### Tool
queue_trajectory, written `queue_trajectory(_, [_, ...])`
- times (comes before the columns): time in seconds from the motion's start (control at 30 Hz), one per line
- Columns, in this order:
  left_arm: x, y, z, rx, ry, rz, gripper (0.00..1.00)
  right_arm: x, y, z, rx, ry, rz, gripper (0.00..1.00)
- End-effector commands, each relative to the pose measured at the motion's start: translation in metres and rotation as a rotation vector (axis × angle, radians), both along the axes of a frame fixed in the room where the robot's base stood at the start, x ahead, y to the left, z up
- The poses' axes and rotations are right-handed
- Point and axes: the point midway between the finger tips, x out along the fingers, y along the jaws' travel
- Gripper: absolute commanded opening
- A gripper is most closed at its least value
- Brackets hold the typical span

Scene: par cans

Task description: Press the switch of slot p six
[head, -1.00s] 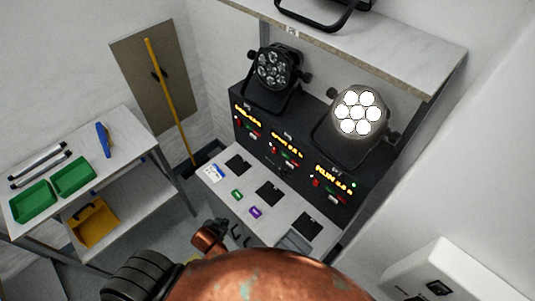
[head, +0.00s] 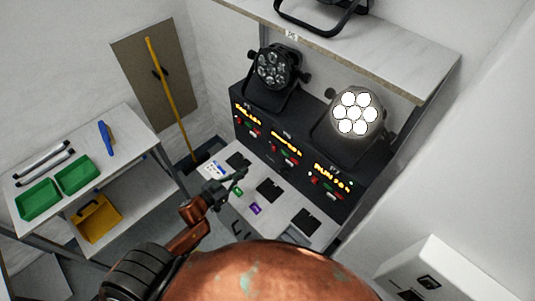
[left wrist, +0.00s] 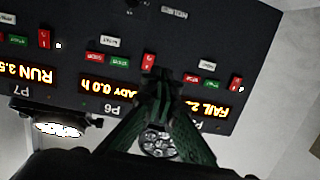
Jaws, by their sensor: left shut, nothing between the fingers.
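The black panel (head: 255,127) has three slots with orange displays. The middle slot, P6, has its display (head: 287,143) and a red rocker switch (head: 272,148) beside green and red buttons. In the left wrist view the panel appears upside down; the P6 display (left wrist: 105,87) reads READY 0.0 h and the P6 switch (left wrist: 149,61) lies just beyond my fingertips. My left gripper (head: 240,176) is shut and empty, above the counter in front of the panel. In the left wrist view its fingertips (left wrist: 157,76) partly cover the panel; contact cannot be told. My right gripper is out of view.
A dark par can (head: 272,68) and a lit one (head: 355,115) stand above the panel, under a shelf (head: 340,45). The counter (head: 285,222) holds small green and purple items. A side table (head: 95,150) with green trays (head: 77,174) stands left.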

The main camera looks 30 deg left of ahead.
Motion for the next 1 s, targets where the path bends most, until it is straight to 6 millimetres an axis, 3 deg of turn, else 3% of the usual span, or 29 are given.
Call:
queue_trajectory(0.17, [-0.001,-0.009,0.01,-0.019,-0.027,-0.053,0.0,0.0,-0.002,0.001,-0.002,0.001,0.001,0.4])
queue_trajectory(0.57, [0.004,-0.01,0.01,-0.02,-0.029,-0.053,0.0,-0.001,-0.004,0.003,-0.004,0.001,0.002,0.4])
queue_trajectory(0.77, [0.031,-0.019,0.008,-0.02,-0.03,-0.051,0.0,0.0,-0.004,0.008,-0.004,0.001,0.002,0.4])
queue_trajectory(1.0, [0.078,-0.035,0.001,-0.021,-0.029,-0.051,0.0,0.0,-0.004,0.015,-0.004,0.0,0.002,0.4])
